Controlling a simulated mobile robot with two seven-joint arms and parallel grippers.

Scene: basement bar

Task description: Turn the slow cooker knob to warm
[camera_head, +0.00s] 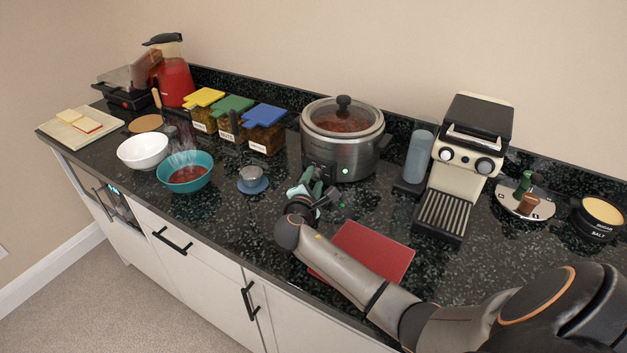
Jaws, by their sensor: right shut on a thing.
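The slow cooker (355,160) is a round steel pot with a glass lid and a black lid knob, standing on the dark counter against the wall. Red-brown food shows through the lid. A small green light glows low on its front. My right gripper (312,181) reaches in from the lower right and is shut at the left part of the cooker's front, on the control knob. The fingers hide the knob, so its setting cannot be read. My left gripper is not in view.
A red cutting board (372,252) lies under my right arm. An espresso machine (468,150) and grey cylinder (418,157) stand right of the cooker. A teal bowl (186,172), white bowl (142,150), small metal cup (251,178) and lidded containers (263,130) stand left.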

